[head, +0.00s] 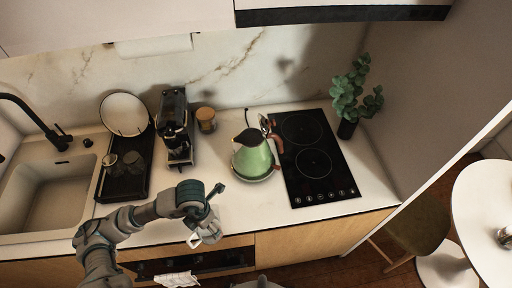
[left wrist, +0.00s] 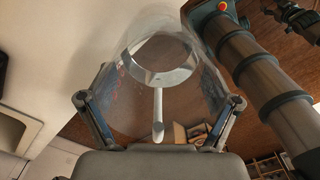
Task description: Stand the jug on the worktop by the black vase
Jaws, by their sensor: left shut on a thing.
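The jug (left wrist: 165,72), clear and see-through with a pale ring and a white bar, is between the fingers of my left gripper (left wrist: 158,103) in the left wrist view. My left gripper (head: 204,230) is shut on it. In the head view only a small white part of the jug (head: 194,241) shows beside the gripper, near the worktop's front edge; the rest is hard to make out. The black vase (head: 346,129) holds a green plant and stands on the worktop (head: 374,181) right of the hob. My right gripper is not in view.
A green kettle (head: 253,158) stands left of the black hob (head: 314,160). A coffee machine (head: 174,125), a small jar (head: 206,119) and a black drying tray (head: 126,180) with glasses stand further left, beside the sink (head: 45,195). Clear worktop lies right of the hob, in front of the vase.

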